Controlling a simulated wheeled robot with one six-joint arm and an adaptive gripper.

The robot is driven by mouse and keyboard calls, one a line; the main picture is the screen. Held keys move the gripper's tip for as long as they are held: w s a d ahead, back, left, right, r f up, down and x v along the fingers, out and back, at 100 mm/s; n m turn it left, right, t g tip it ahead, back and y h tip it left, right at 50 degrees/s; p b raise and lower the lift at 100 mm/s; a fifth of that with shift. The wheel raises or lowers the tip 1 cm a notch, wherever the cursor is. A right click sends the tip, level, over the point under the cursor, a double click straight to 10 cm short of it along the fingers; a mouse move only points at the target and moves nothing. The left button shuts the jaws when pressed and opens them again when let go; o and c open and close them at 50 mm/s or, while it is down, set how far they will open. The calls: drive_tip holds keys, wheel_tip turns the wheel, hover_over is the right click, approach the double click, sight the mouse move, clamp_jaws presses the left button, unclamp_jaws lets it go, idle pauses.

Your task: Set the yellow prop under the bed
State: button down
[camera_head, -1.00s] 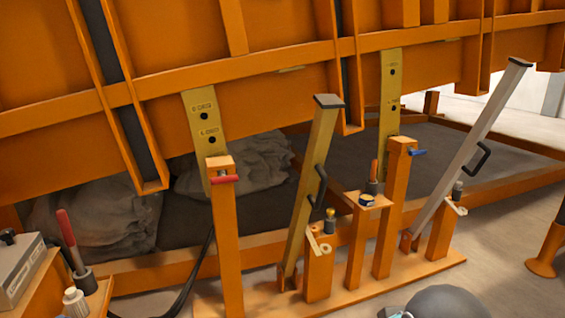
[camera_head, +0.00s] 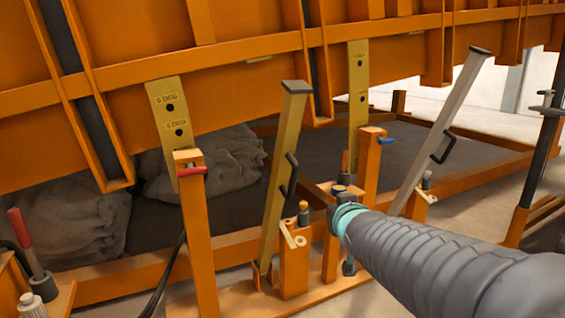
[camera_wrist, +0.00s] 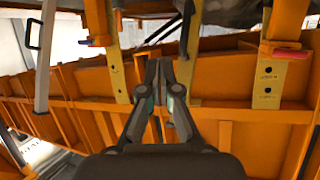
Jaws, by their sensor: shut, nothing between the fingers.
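The yellow prop (camera_head: 279,175) is a long bar with a black cap and a black side handle. It leans to the right in the orange rack, its foot on the base plank. The orange bed (camera_head: 222,98) stands tilted above and behind it. My gripper (camera_wrist: 159,68) is shut and empty in the wrist view. In the head view my arm comes in from the lower right, its end right of the yellow prop and apart from it; the fingertips are not clear there. In the wrist view a bar behind my fingers, probably the yellow prop, is partly hidden.
A grey prop (camera_head: 440,130) leans right of the yellow one. Two yellow plates with holes (camera_head: 168,108) (camera_head: 357,90) hang from the bed beside orange posts with a red (camera_head: 192,171) and a blue handle (camera_head: 386,141). Grey sacks (camera_head: 75,225) lie under the bed.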

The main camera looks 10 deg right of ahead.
sight(286, 147)
drive_tip(key=w+a+n+t+y+b, duration=0.2)
drive_tip(key=w+t+y, duration=0.4)
drive_tip(key=w, duration=0.7)
drive_tip(key=shift+w+r+n+t+y+b, duration=0.15)
drive_tip(key=shift+w+n+t+y+b, duration=0.25)
drive_tip(key=shift+n+y+b, duration=0.7)
drive_tip(key=x, duration=1.4)
drive_tip(key=shift+d+p, duration=0.1)
drive_tip(key=shift+p, duration=0.25)
